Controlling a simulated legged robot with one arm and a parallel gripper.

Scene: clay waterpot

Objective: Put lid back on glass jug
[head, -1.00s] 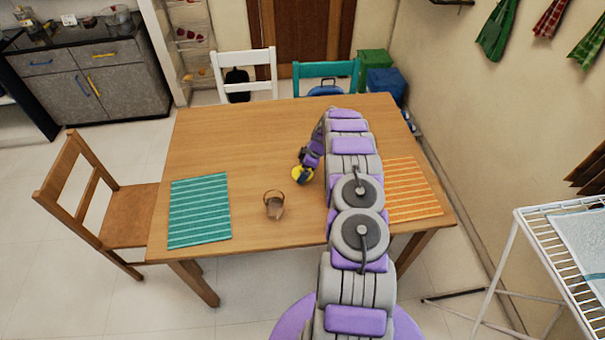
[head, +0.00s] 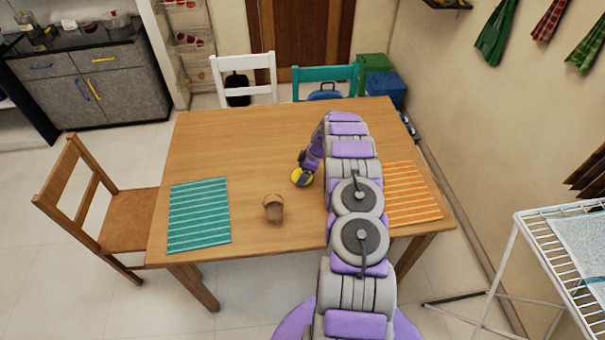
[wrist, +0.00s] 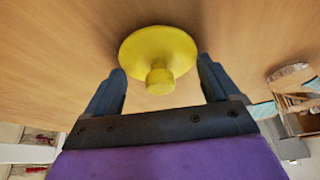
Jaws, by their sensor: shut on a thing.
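A small brown jug (head: 273,209) stands on the wooden table, right of the teal mat. It looks like clay or tinted material rather than clear glass. A yellow round lid with a knob (wrist: 158,55) fills the top middle of the wrist view, with its knob between my fingers. My gripper (wrist: 163,84) is shut on the lid. In the head view the lid (head: 302,177) is at the end of my arm, above and right of the jug and apart from it. Whether the lid touches the table is unclear.
The wooden table (head: 235,140) has open room around the jug. A teal striped mat (head: 199,214) lies at left and an orange striped mat (head: 413,194) at right, partly behind my arm. A wooden chair (head: 128,214) stands at the left edge.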

